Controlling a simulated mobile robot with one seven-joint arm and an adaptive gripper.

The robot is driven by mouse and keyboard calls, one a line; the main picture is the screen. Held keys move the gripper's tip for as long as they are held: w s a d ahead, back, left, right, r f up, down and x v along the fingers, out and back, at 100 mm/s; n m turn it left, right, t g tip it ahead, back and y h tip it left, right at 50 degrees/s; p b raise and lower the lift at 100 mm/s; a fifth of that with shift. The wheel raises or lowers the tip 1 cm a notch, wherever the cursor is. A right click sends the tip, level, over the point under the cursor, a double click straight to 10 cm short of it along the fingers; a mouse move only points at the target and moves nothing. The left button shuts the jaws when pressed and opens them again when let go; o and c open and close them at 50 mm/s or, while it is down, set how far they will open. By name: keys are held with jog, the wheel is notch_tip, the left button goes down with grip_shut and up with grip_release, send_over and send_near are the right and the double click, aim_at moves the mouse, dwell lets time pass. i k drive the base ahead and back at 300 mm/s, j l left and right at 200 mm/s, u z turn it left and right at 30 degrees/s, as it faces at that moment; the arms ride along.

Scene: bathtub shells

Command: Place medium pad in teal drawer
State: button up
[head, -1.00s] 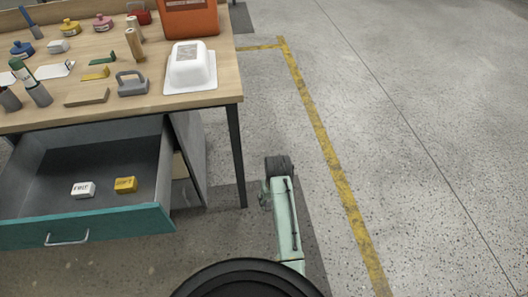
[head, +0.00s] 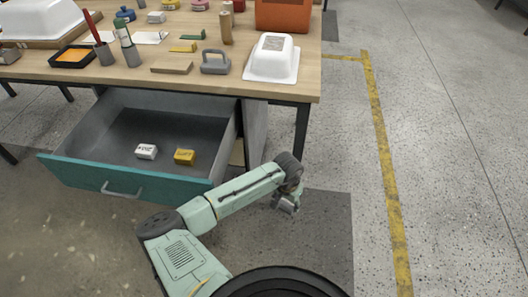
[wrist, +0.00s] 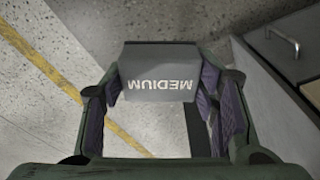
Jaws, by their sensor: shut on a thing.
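The grey medium pad (wrist: 158,75), with "MEDIUM" printed on it, is between the two fingers of my gripper (wrist: 160,110) in the wrist view. My gripper is shut on it. In the head view my gripper (head: 287,204) hangs over the floor, right of the drawer and below the table's right end. The teal drawer (head: 120,180) is pulled open under the table. A white block (head: 146,152) and a yellow block (head: 184,157) lie inside it, with bare floor around them.
The wooden table (head: 200,82) above holds a white tub shell (head: 273,58), a grey handled tool (head: 215,62), an orange container (head: 283,15) and several small items. Open floor lies to the right.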

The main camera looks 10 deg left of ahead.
aim_at(161, 161)
jog(key=k, duration=0.55)
jog(key=k+u, duration=0.1)
jog(key=u, duration=1)
jog(key=l, duration=0.45)
jog(key=k+l+u, duration=0.1)
jog(key=l, duration=0.35)
